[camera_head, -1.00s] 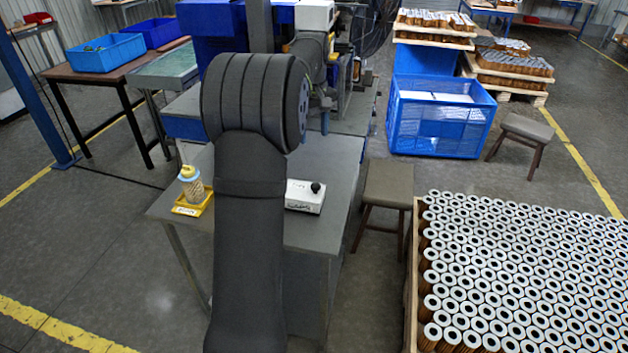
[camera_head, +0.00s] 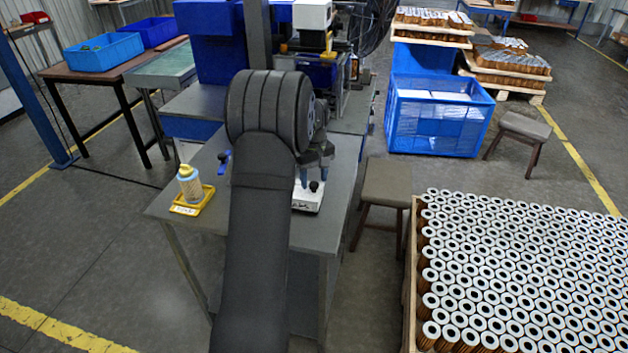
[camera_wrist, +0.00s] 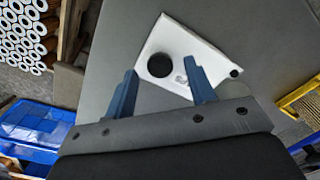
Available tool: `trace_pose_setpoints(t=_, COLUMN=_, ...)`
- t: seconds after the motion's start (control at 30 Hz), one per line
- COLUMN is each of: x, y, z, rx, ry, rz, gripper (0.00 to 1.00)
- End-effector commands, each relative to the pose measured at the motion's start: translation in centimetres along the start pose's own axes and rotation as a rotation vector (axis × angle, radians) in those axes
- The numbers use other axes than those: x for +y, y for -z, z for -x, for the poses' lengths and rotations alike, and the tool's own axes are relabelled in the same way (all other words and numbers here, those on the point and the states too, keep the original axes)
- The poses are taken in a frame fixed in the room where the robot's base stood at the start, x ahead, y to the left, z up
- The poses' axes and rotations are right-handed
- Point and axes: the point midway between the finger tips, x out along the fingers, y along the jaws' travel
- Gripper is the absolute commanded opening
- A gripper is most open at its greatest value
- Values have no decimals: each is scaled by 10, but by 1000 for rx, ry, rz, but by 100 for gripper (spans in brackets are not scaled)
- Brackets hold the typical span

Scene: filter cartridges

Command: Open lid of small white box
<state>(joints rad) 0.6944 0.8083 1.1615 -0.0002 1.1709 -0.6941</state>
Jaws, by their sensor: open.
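The small white box (camera_wrist: 190,45) lies on the grey table (camera_wrist: 120,30) in the wrist view. A round black knob (camera_wrist: 160,65) stands on its top, and a smaller dark spot shows at its right corner. My gripper (camera_wrist: 163,80) is open, with its two blue fingers apart and the knob between and a little beyond their tips. Whether the fingers touch the box cannot be told. In the head view the box (camera_head: 307,203) is partly hidden behind my arm and gripper (camera_head: 313,182), which is over it. The lid looks closed.
A bottle (camera_head: 189,184) stands on a yellow tray (camera_head: 192,207) at the table's left. A blue object (camera_head: 224,162) lies on the table left of my arm. A stool (camera_head: 385,195) and a crate of cartridges (camera_head: 520,270) are to the right.

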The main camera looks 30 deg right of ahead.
Motion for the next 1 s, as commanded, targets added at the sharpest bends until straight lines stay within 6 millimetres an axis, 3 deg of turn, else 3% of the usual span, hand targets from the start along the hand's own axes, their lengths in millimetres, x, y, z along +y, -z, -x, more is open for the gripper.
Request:
trace_pose_setpoints(t=0.13, x=0, y=0, z=-10, rx=0, ry=0, rz=0, gripper=50)
trace_pose_setpoints(t=0.43, x=0, y=0, z=-12, rx=0, ry=0, rz=0, gripper=50)
trace_pose_setpoints(t=0.7, x=0, y=0, z=-12, rx=0, ry=-1, rz=0, gripper=0)
trace_pose_setpoints(t=1.0, x=-1, y=-2, z=-12, rx=0, ry=0, rz=-21, gripper=0)
